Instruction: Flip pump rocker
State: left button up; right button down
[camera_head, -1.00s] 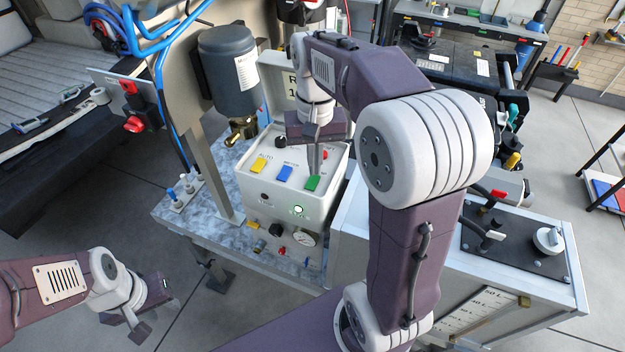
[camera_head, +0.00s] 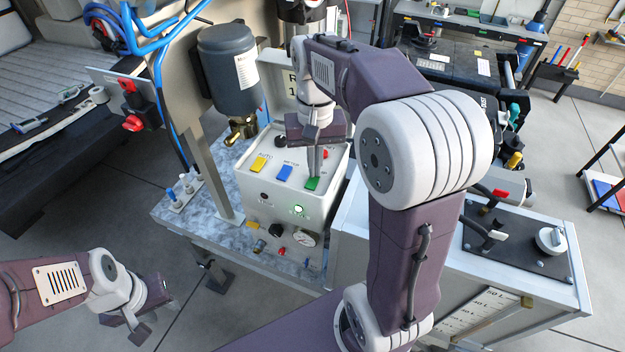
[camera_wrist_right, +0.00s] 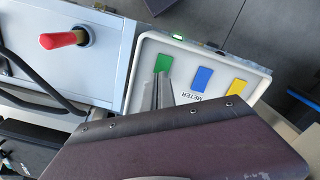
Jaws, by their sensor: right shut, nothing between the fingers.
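A cream control box (camera_head: 268,197) stands on the speckled bench and carries yellow (camera_head: 259,164), blue (camera_head: 285,173) and green (camera_head: 313,184) rockers. The label by the green rocker is mostly hidden by my gripper. In the right wrist view the green rocker (camera_wrist_right: 163,63) shows at the fingertips, beside the blue one (camera_wrist_right: 202,78). My right gripper (camera_head: 314,172) is shut and empty, pointing down with its tips at the green rocker; whether they touch it I cannot tell. A green lamp (camera_head: 298,210) glows on the box front. My left gripper (camera_head: 155,318) hangs low at the left, away from the box; its jaw opening is unclear.
A white tank (camera_head: 470,285) with a red-handled valve (camera_head: 501,193) stands close on the right. Open floor lies at the lower left.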

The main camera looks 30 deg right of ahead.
jog(key=shift+f, duration=0.45)
notch_tip(320, 180, up, 7)
jog(key=p, duration=0.6)
jog(key=shift+p, duration=0.3)
